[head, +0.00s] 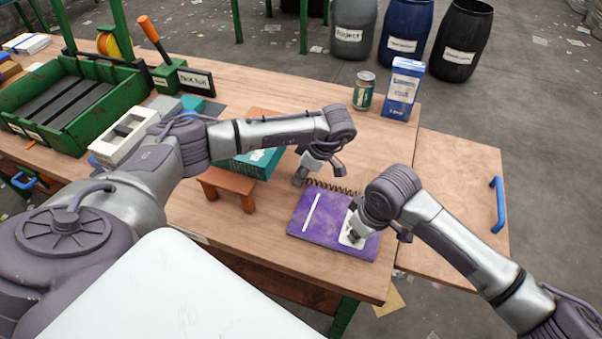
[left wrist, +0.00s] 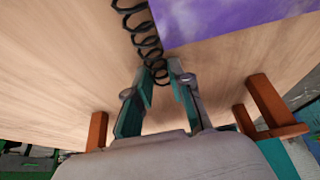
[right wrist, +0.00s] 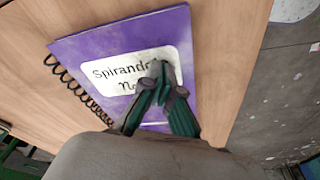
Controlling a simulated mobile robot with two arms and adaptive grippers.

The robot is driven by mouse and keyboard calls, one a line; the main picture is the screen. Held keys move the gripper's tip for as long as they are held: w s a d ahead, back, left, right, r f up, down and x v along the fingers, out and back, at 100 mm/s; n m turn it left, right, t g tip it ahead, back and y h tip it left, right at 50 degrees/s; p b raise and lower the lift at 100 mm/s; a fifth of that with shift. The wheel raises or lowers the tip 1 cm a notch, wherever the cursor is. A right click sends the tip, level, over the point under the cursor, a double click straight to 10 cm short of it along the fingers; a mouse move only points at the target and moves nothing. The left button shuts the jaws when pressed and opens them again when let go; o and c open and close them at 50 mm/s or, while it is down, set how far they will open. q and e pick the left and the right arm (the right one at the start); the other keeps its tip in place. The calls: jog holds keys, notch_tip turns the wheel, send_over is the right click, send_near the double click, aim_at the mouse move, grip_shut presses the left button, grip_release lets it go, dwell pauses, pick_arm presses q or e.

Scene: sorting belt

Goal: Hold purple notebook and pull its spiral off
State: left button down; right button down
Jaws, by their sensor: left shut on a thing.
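The purple notebook (head: 325,225) lies flat on the wooden table; it also shows in the right wrist view (right wrist: 90,50), with a white label partly hidden by my fingers. Its black wire spiral (head: 335,187) runs along its far edge. In the left wrist view the spiral (left wrist: 145,32) reaches a little past the notebook's corner. My left gripper (left wrist: 160,68) is shut on that end of the spiral. My right gripper (right wrist: 160,78) has its fingertips together over the label, seemingly touching the cover. Whether the spiral still threads the holes is unclear.
A small orange-brown stand (head: 228,184) with a teal box (head: 248,165) is left of the notebook. A can (head: 364,92) and a blue-white carton (head: 403,88) stand at the back right. A green tray (head: 70,105) is far left. Table beyond the notebook is clear.

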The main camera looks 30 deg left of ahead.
jog(key=shift+s+f, duration=0.1)
jog(key=shift+f, duration=0.25)
